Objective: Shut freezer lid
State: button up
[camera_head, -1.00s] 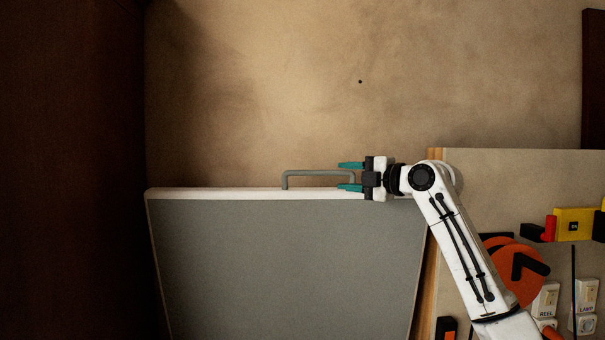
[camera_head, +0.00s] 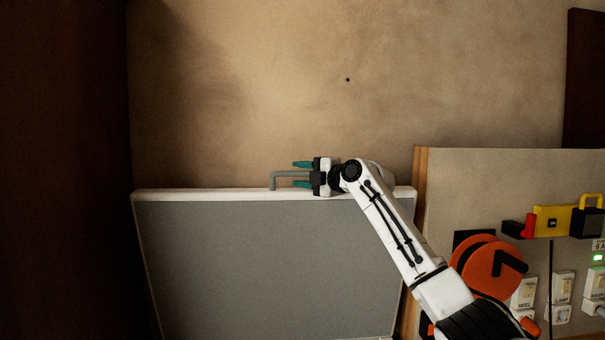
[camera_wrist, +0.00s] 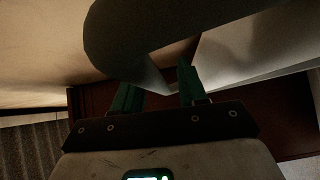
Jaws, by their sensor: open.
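The freezer lid (camera_head: 270,265) stands raised, its grey panel facing me and its white edge (camera_head: 200,195) along the top. A grey bar handle (camera_head: 273,181) rises from that top edge, its right part hidden behind my gripper. My gripper (camera_head: 303,174) is open at the handle, teal fingers pointing left, one finger above the bar and one below it in the head view. In the wrist view the handle looms large as a dark curved bar (camera_wrist: 130,45) beyond the two teal fingertips (camera_wrist: 156,80). I cannot tell whether the fingers touch it.
A board (camera_head: 500,190) stands at the right with an orange cable reel (camera_head: 490,265), a yellow tool (camera_head: 552,222) and several sockets and switches. A dark tall surface (camera_head: 60,170) bounds the left. A plain brown wall (camera_head: 270,90) is behind the lid.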

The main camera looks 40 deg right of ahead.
grip_shut()
dwell(0.3)
dwell(0.3)
